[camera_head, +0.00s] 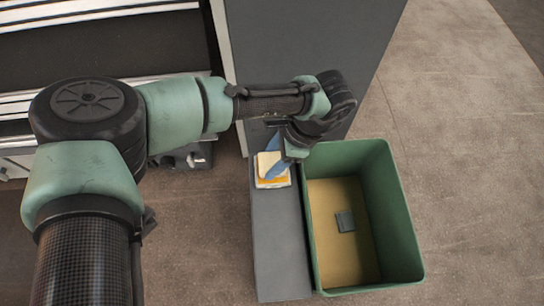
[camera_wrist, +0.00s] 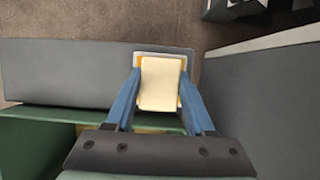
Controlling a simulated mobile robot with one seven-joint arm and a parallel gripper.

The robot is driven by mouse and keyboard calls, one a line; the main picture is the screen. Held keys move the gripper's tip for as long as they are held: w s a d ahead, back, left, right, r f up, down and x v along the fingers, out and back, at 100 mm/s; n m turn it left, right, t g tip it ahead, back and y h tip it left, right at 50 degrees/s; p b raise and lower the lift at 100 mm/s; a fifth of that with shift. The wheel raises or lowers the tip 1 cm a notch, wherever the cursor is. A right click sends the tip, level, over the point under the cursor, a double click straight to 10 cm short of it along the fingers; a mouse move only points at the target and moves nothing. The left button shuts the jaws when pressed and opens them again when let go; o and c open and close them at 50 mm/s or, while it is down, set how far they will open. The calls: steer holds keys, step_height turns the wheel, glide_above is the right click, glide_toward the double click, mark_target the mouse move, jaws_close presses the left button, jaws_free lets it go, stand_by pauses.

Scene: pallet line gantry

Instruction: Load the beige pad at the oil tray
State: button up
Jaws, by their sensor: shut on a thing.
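My gripper (camera_head: 274,163) is shut on the beige pad (camera_wrist: 160,88), with one blue finger at each side of it. The pad (camera_head: 267,160) also shows in the head view, partly hidden by the fingers. The oil tray (camera_head: 273,183) is a small, pale, shallow tray with an orange inside. It sits at the far end of a narrow grey ledge. In the wrist view the tray (camera_wrist: 165,53) shows behind and around the pad, which covers most of it. I cannot tell whether the pad touches the tray.
A green bin (camera_head: 410,240) with a tan bottom stands right of the grey ledge (camera_head: 278,240); a small dark grey block (camera_head: 345,221) lies in it. A tall grey panel (camera_head: 300,40) stands behind. The ledge's near part is clear. Open floor (camera_head: 460,130) lies at right.

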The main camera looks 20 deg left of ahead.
mark_target(272, 160)
step_height(272, 160, up, 7)
steer(key=p, duration=0.9)
stand_by(0.4)
